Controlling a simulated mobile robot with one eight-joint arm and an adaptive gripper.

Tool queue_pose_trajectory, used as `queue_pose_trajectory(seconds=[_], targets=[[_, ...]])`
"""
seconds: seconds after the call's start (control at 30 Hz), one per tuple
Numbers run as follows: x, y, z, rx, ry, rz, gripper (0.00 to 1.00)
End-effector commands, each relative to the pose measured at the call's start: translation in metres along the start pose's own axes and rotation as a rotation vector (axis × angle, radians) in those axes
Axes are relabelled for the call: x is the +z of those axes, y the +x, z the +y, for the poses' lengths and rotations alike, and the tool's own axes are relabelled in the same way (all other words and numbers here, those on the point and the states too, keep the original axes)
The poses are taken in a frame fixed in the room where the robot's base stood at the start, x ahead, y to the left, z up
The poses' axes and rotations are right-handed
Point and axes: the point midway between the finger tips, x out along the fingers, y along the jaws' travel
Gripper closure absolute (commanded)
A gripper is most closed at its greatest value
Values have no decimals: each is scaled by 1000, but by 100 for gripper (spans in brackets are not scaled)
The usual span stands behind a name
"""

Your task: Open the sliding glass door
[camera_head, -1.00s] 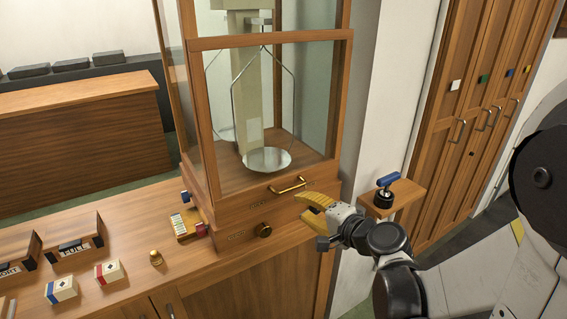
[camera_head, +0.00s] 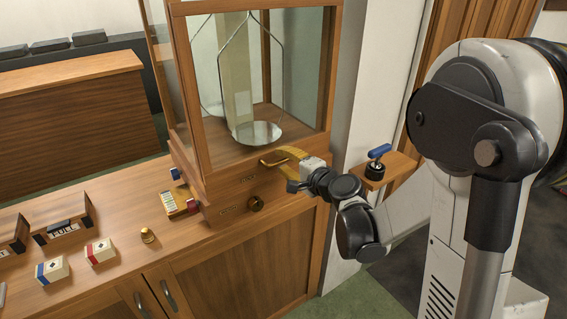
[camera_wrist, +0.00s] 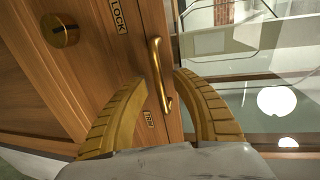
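The sliding glass door (camera_head: 262,75) is the front pane of a wooden balance case, with a hanging pan (camera_head: 257,132) behind it. The pane appears down, its lower edge near the wooden base. A brass handle (camera_wrist: 158,75) is at the case front; in the head view my gripper mostly covers it. My gripper (camera_head: 268,158) is at the handle. In the wrist view my gripper (camera_wrist: 155,95) has its two yellow fingers apart, one on each side of the handle, with gaps visible. Whether either finger touches it cannot be told.
A brass lock knob (camera_head: 255,204) is on the base, left of my gripper. A small shelf with a blue-handled tool (camera_head: 378,158) is close to my arm on the right. Small boxes (camera_head: 100,251) and a brass weight (camera_head: 148,235) lie on the counter at left.

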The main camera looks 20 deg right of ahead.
Motion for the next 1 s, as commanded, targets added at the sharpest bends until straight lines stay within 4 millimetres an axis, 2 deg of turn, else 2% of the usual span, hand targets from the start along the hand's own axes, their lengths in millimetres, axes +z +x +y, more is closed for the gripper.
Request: queue_pose_trajectory(seconds=[0.2, 0.23, 0.3, 0.33, 0.57, 0.67, 0.77, 0.87, 1.0], targets=[[0, 0, 0, 0, 0, 0, 68], [0, 0, 0, 0, 0, 0, 72], [0, 0, 0, 0, 0, 0, 93], [0, 0, 0, 0, 0, 0, 100], [0, 0, -1, 0, 0, 0, 100], [0, -2, -8, 0, 0, 0, 100], [0, -5, -22, 0, 0, 0, 100], [0, -10, -44, -1, 1, 1, 100], [0, -19, -87, -1, 1, 1, 100]])
